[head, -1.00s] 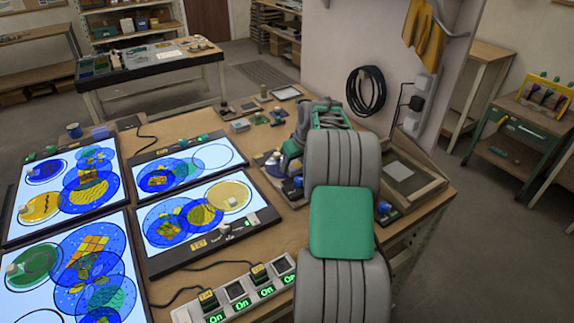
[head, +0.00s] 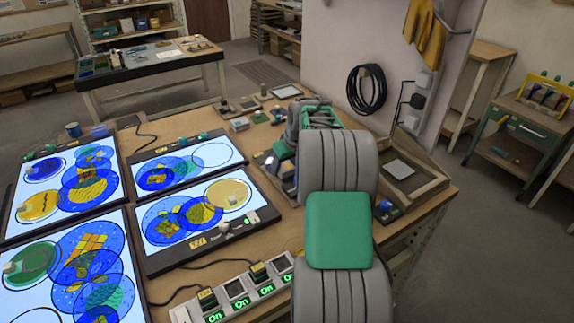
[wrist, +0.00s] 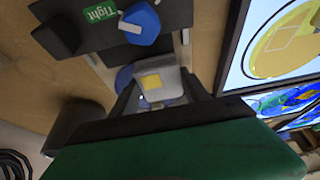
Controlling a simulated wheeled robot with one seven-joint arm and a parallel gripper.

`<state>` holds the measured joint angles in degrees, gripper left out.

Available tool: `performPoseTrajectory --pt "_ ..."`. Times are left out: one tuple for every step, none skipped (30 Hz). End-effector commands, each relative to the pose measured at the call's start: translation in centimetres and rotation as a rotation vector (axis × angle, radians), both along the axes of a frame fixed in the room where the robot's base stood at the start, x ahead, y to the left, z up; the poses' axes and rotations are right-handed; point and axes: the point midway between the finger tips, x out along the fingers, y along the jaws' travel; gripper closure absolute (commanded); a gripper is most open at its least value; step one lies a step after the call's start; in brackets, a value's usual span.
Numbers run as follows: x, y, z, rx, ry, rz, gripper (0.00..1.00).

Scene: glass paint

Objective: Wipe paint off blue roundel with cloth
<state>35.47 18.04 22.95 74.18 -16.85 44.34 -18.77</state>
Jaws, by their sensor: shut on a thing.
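In the wrist view my gripper (wrist: 163,98) is shut on a small pale grey thing with a yellow patch (wrist: 152,82); I cannot tell if it is the cloth. A blue round thing (wrist: 124,76) shows partly behind it. In the head view my arm hides the gripper's fingers. A blue roundel (head: 50,164) lies on the lit panel at the far left, with a small pale lump on it. Other blue discs (head: 157,178) with yellow and green pieces lie on the lit panels. A cloth is not clearly identifiable.
Yellow (head: 40,204) and green (head: 38,254) roundels lie on the left panels. A switch strip with green "On" labels (head: 242,304) runs along the front. A wooden tray (head: 428,180) is at the right. The wrist view shows a blue knob (wrist: 140,22) near a "Tight" label.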

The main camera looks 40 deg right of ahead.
Motion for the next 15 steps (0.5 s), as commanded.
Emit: performPoseTrajectory --pt "0.0 0.0 0.0 0.000 0.001 -0.001 0.79" --pt "0.0 0.0 0.0 0.000 0.001 -0.001 0.79" --pt "0.0 0.0 0.2 0.000 0.001 -0.001 0.79" --pt "0.0 0.0 0.5 0.000 0.000 -0.001 0.79" --pt "0.0 -0.1 0.8 -0.001 0.000 -0.001 0.79" --pt "0.0 -0.1 1.3 -0.001 -0.001 -0.001 0.79" --pt "0.0 -0.1 1.7 -0.001 -0.001 -0.001 0.79" --pt "0.0 -0.1 2.1 -0.001 -0.001 -0.001 0.79" --pt "0.0 -0.1 2.6 -0.001 -0.001 -0.001 0.79" --pt "0.0 -0.1 2.9 -0.001 -0.001 -0.001 0.79" --pt "0.0 -0.1 3.3 -0.001 -0.001 -0.001 0.79" --pt "0.0 -0.1 3.8 -0.001 -0.001 -0.001 0.79" --pt "0.0 -0.1 4.1 -0.001 -0.001 -0.001 0.79" --pt "0.0 -0.1 4.5 -0.001 -0.001 -0.001 0.79" --pt "0.0 -0.1 4.9 -0.001 -0.001 -0.001 0.79"
